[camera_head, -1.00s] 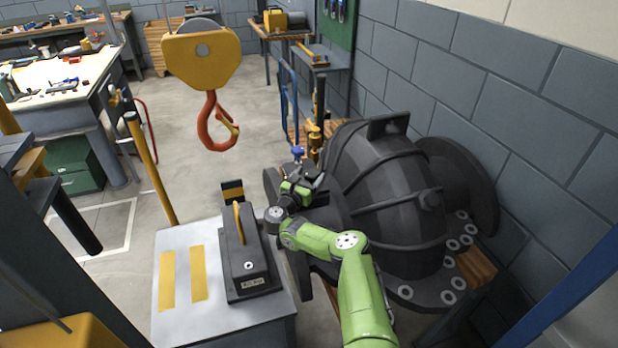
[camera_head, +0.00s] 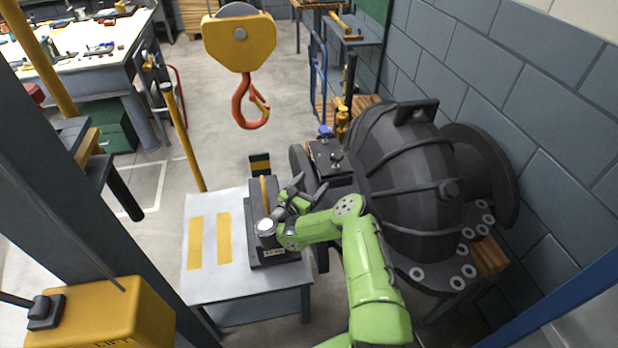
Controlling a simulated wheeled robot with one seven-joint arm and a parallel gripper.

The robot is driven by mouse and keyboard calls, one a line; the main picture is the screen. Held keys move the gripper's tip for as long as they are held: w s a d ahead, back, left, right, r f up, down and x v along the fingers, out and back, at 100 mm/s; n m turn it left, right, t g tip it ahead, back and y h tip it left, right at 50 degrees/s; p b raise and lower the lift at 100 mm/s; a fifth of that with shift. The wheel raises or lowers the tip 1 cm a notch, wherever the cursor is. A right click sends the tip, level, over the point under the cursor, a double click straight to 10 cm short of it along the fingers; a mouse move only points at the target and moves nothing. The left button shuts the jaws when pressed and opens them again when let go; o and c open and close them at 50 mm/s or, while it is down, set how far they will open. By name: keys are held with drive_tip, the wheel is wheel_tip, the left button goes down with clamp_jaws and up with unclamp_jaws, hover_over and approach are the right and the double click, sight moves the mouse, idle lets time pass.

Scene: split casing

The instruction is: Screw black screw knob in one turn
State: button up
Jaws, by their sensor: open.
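The large black casing (camera_head: 405,175) stands at the right with bolted flanges. A small dark block (camera_head: 326,158) at its left side carries small dark knob-like parts; one of them (camera_head: 337,157) may be the black screw knob, but it is too small to be sure. My gripper (camera_head: 309,185) is open and seems empty, just left of and below that block in the picture, with its fingers spread towards it. It looks apart from the knob. My wrist hides part of the black tool on the small table.
The black tool (camera_head: 258,213) with a yellow handle stands on the grey small table (camera_head: 206,288). An orange hook (camera_head: 246,105) hangs from a yellow block. A blue knob (camera_head: 325,131) is behind the dark block. A yellow box (camera_head: 105,315) is at lower left.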

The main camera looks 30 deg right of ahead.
drive_tip(key=shift+s+a+p, duration=0.35)
drive_tip(key=shift+a+p, duration=0.2)
drive_tip(key=shift+p, duration=0.35)
